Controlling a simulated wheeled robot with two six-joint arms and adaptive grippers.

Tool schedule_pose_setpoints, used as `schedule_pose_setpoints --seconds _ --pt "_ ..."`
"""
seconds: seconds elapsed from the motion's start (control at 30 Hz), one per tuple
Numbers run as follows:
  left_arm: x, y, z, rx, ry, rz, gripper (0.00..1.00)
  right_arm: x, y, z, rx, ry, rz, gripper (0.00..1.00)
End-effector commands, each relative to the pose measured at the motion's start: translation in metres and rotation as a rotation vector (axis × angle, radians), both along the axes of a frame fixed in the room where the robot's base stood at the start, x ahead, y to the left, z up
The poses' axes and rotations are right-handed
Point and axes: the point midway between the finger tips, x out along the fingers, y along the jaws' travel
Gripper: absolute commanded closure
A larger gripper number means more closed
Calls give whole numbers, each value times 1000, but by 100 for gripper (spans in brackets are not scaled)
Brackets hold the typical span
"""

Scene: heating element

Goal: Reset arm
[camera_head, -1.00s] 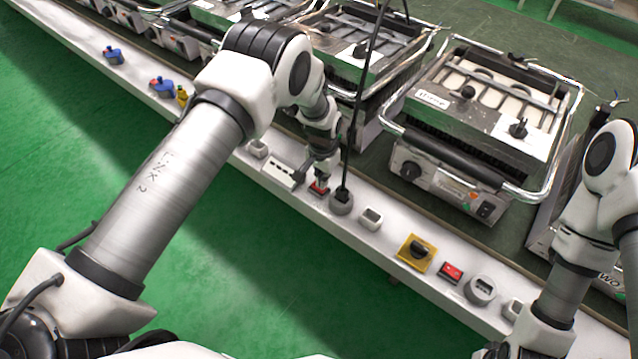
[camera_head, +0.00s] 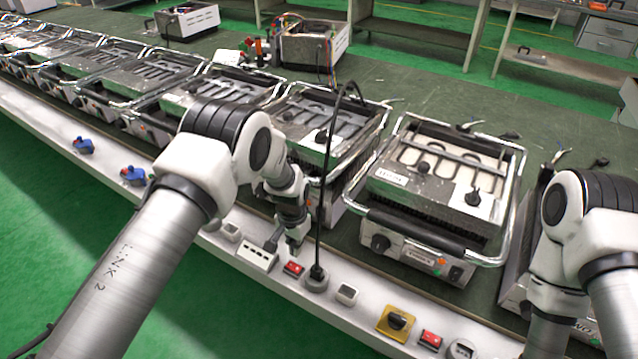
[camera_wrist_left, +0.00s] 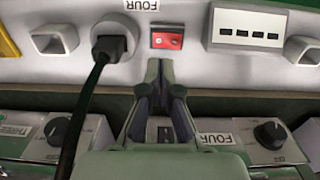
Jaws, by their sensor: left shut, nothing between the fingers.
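My left gripper (camera_head: 293,248) is shut and empty, pointing down at the white shelf edge (camera_head: 255,282). It is just behind a red switch (camera_head: 293,268), and a small gap shows between them. In the left wrist view the closed fingertips (camera_wrist_left: 160,66) lie just short of the red switch (camera_wrist_left: 167,37), which shows a lit red face. A round socket (camera_wrist_left: 112,42) with a black plug and cable is beside it. My right arm (camera_head: 590,240) is at the right; its gripper is outside the picture.
A contact grill (camera_head: 440,195) stands between my arms, with more grills in a row to the left. A black cable (camera_head: 322,200) hangs close to my left gripper. A white socket strip (camera_head: 257,257) and a yellow rotary switch (camera_head: 396,322) sit on the shelf edge.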

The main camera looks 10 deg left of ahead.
Motion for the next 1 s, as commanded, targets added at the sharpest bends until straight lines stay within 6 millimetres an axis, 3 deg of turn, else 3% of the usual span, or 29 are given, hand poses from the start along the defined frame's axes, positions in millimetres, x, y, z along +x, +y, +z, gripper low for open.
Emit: schedule_pose_setpoints --seconds 0.17,0.27,0.37,0.5,0.6,0.7,0.77,0.9,1.0 --pt "-5 4 -8 -3 15 10 100 0 0 0 0 0 0 60" --pt "-39 18 -28 -2 94 35 100 0 0 0 0 0 0 60" --pt "-111 38 -58 6 213 69 100 0 0 0 0 0 0 60" --pt "-234 64 -88 21 294 155 100 0 0 0 0 0 0 60" --pt "-323 73 -83 27 290 232 100 0 0 0 0 0 0 60" --pt "-373 75 -62 22 216 304 100 0 0 0 0 0 0 60" --pt "-379 74 -53 15 151 332 100 0 0 0 0 0 0 60" --pt "-356 74 -51 -6 13 377 100 0 0 0 0 0 0 60" --pt "-353 74 -51 -8 -1 391 100 0 0 0 0 0 0 60"
